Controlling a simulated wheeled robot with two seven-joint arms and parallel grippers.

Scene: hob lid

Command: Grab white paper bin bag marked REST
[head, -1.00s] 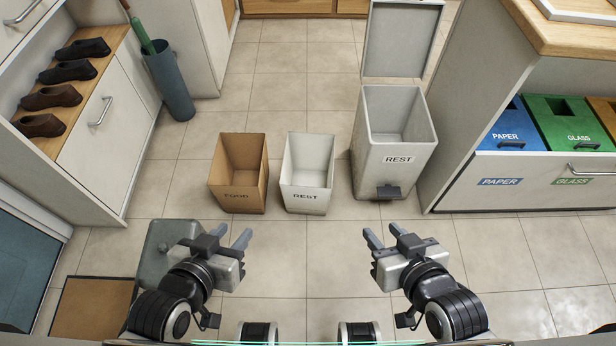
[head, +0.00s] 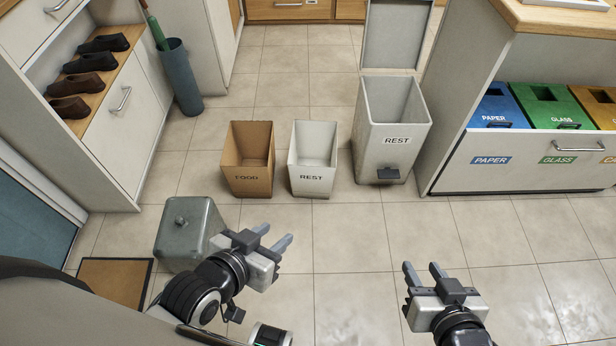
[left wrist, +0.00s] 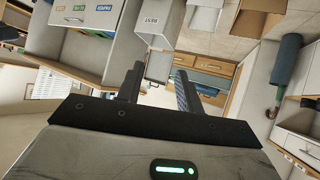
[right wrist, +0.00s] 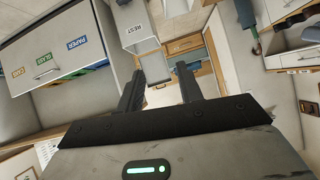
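The white paper bag marked REST (head: 312,180) stands open and upright on the floor, just right of a brown bag marked FOOD (head: 246,180). A taller grey bin (head: 391,160), also labelled REST, stands to its right with its lid (head: 392,35) raised; it shows in the left wrist view (left wrist: 158,25) and the right wrist view (right wrist: 135,28). My left gripper (head: 277,238) is open and empty, nearer to me than the bags. My right gripper (head: 422,272) is open and empty, further right. Both are apart from the bag.
A grey-green lidded bin (head: 185,232) stands beside my left arm. A brown mat (head: 115,283) lies at left. A cabinet with PAPER (head: 492,160) and GLASS bins stands at right, a shoe cabinet (head: 125,140) at left. Floor between grippers and bags is clear.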

